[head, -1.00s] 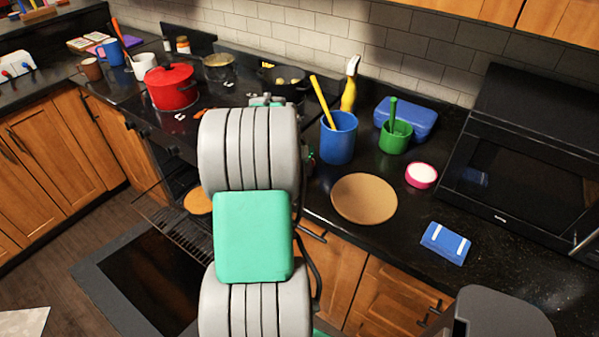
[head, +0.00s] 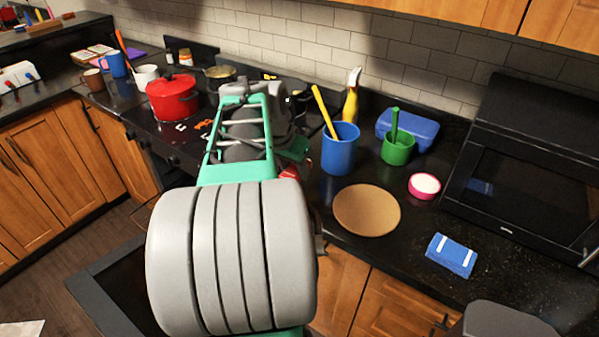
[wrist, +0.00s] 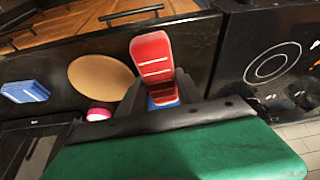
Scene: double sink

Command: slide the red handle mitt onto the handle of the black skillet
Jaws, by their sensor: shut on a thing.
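My gripper (wrist: 152,92) is shut on the red handle mitt (wrist: 152,55), which sticks out past the fingertips in the wrist view. The mitt has pale bands across it. In the head view only a bit of the red mitt (head: 289,181) shows, beside my arm above the counter's front edge; the gripper's fingers are hidden there. A black pan (head: 298,102) at the back of the stove, right of my arm, is partly hidden. I cannot tell whether it is the skillet, and no skillet handle shows clearly. The mitt is apart from that pan.
A round tan board (head: 367,210), a blue holder (head: 340,150), a green cup (head: 397,150), a pink bowl (head: 424,187) and a blue folded cloth or pack (head: 451,255) are on the right counter. A red pot (head: 172,98) stands left of my arm. A bare burner ring (wrist: 272,62) shows in the wrist view.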

